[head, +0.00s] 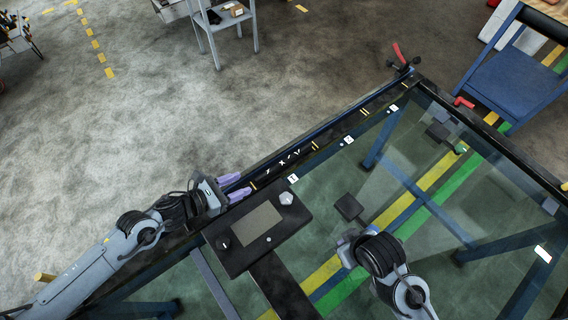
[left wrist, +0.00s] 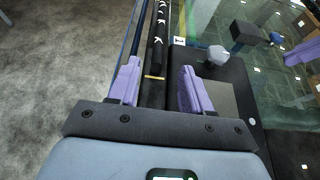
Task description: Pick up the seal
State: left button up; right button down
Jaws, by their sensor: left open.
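The seal appears to be the long black strip with white marks (head: 290,158), lying along the trolley's far-left edge. In the left wrist view the strip (left wrist: 158,38) runs away from me between the finger lines. My left gripper (head: 237,187) has purple fingers and is open over the near end of this edge. In the left wrist view the left gripper (left wrist: 158,70) straddles the strip's line with nothing clamped. Contact with the strip cannot be told. My right gripper (head: 347,247) is above the glass at lower centre, mostly hidden by its wrist; its fingers are unclear.
A black panel with a screen (head: 256,224) and a pale knob (head: 286,198) is close right of my left gripper. The glass-topped trolley has numbered white tags (head: 348,139) along its edge.

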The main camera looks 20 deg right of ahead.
aim_at(260, 176)
pick_arm(q)
jog(key=shift+f+b+x, duration=0.15)
jog(key=shift+b+x, duration=0.05)
jog(key=shift+x, duration=1.6)
jog(key=shift+f+b+x, duration=0.2)
jog(key=shift+x, duration=1.6)
jog(key=shift+a, duration=0.15)
grip_shut()
